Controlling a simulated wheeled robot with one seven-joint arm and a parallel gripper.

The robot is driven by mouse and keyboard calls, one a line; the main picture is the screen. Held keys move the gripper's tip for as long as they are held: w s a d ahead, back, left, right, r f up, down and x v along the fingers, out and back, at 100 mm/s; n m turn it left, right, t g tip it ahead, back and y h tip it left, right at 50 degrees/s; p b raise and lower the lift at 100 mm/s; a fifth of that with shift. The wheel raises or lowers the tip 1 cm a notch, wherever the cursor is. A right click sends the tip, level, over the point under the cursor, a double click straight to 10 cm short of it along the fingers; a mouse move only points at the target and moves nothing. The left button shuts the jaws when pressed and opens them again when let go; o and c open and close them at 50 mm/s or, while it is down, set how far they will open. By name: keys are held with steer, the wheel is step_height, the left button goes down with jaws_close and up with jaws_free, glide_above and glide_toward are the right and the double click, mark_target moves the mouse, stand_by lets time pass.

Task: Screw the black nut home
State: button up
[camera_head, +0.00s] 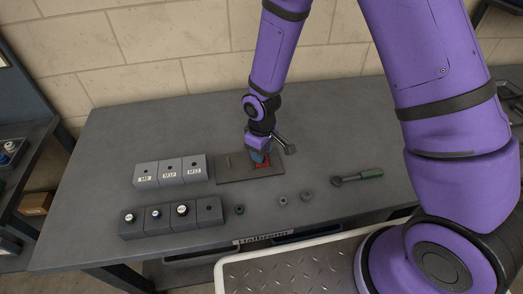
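My gripper (259,156) points down at the dark grey plate (236,173) on the workbench, over a small red patch (262,163) on it. The fingertips are small and partly hidden by the wrist, so I cannot tell whether they are open or shut or hold anything. A dark, ring-like nut (239,209) lies on the bench in front of the plate; it may be the black nut, but I cannot be sure. Two greyer nuts, a nearer one (283,200) and another (306,195), lie to its right. A short stud or pin (229,162) shows on the plate's left part.
Labelled grey blocks (171,171) stand left of the plate. A second row of blocks (171,218) in front holds several round-topped pieces. The bench's far left (110,140) is clear; a wall stands behind.

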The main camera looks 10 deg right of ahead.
steer(key=n, duration=0.3)
steer(key=shift+n, duration=0.4)
steer(key=n, duration=0.4)
steer(key=shift+n, duration=0.4)
steer(key=shift+f, duration=0.1)
steer(key=shift+f, duration=0.85)
jaws_close()
